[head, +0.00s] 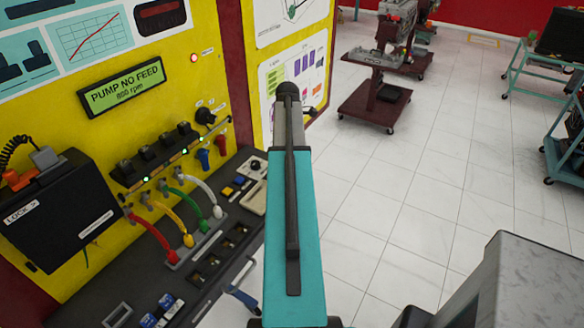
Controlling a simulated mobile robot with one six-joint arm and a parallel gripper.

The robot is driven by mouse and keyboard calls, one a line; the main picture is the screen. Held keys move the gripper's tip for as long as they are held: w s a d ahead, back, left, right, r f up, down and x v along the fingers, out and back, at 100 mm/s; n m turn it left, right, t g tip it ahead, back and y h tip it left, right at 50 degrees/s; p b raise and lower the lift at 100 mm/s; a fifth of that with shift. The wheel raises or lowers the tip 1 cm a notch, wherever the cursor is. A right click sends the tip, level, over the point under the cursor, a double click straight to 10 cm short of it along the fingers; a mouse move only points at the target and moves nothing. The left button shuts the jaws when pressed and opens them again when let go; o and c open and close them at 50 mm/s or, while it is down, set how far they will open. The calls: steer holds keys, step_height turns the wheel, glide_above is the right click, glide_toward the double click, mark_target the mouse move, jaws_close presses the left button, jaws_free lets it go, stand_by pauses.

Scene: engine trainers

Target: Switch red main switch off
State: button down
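No switch plainly marked as the red main switch can be made out. A small red handle (221,145) stands on the right of the yellow panel (205,75), beside a blue handle (203,158). I cannot tell whether it is the main switch, or its position. A red indicator (194,57) sits above them. A black rotary knob (205,116) is between. My teal and grey arm link rises through the middle of the view and covers part of the bench. My gripper cannot be made out.
A display (122,87) reads "PUMP NO FEED". Red, yellow, green and white levers or hoses curve over the dark bench (228,262). A black box (60,210) is at left. An engine stand (375,100) is behind; white floor (410,190) is clear.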

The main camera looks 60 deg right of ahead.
steer(key=shift+f+b, duration=0.3)
steer(key=shift+f, duration=0.5)
stand_by(1.3)
steer(key=shift+r, duration=0.15)
steer(key=shift+r+p, duration=2.2)
steer(key=shift+r, duration=1.15)
